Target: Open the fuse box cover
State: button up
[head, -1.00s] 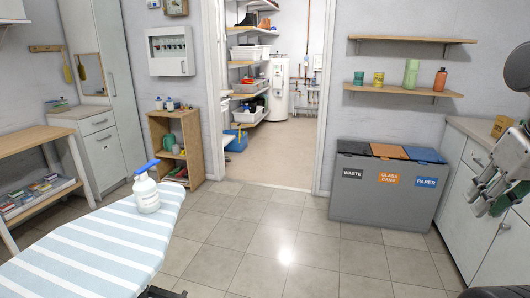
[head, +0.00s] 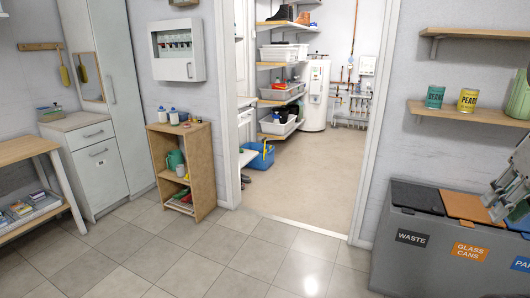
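The fuse box (head: 176,50) is a white wall box with a see-through window showing a row of switches. It hangs on the grey wall at the upper left, left of the doorway. Its cover appears closed, with a small dark latch at the lower right. My gripper (head: 503,200) is partly in view at the right edge, in front of the waste bins and far from the fuse box.
A small wooden shelf unit (head: 184,168) with bottles on top stands below the fuse box. A doorway leads to a storage room. Grey waste bins (head: 415,240) stand at the right. A bench (head: 30,150) and cabinet are at the left. The tiled floor (head: 150,240) in front is clear.

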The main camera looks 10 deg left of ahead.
aim_at(177, 68)
jog(key=i+j+u, duration=0.1)
jog(key=i+u, duration=0.25)
jog(key=i, duration=0.2)
jog(key=i+l+u, duration=0.1)
jog(key=i+u, duration=0.2)
jog(key=i, duration=0.2)
jog(key=i+l+u, duration=0.2)
jog(key=i+u, duration=0.15)
jog(key=i, duration=0.2)
jog(key=i+j+u, duration=0.2)
jog(key=i, duration=0.3)
jog(key=i+u, duration=0.2)
jog(key=i, duration=0.3)
